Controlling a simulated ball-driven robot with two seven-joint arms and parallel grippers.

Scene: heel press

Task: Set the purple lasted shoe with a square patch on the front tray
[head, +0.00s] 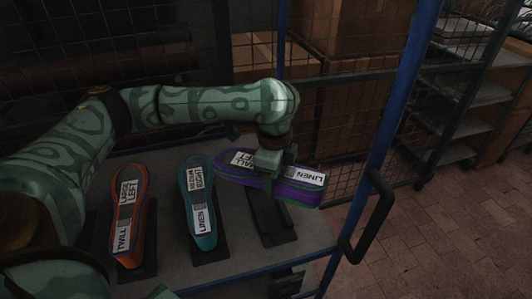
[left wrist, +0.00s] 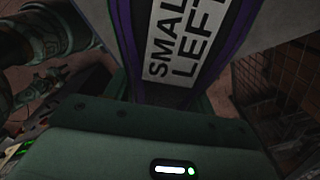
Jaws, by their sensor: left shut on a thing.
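The purple lasted shoe (head: 306,192) has white labels reading LINEN and, partly covered, SMALL LEFT. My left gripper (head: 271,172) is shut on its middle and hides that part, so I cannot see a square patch. The shoe lies crosswise, above an empty dark stand (head: 268,217). In the left wrist view the purple shoe (left wrist: 235,30) shows close up with its SMALL LEFT label, beyond my left gripper's green body. I cannot make out a separate front tray. My right gripper is not in view.
A teal shoe (head: 206,238) and an orange shoe (head: 131,254) stand on dark stands on the grey rack surface (head: 175,267). A blue post (head: 387,118) with a black handle (head: 374,215) and wire mesh bound the right side. Brick floor lies beyond.

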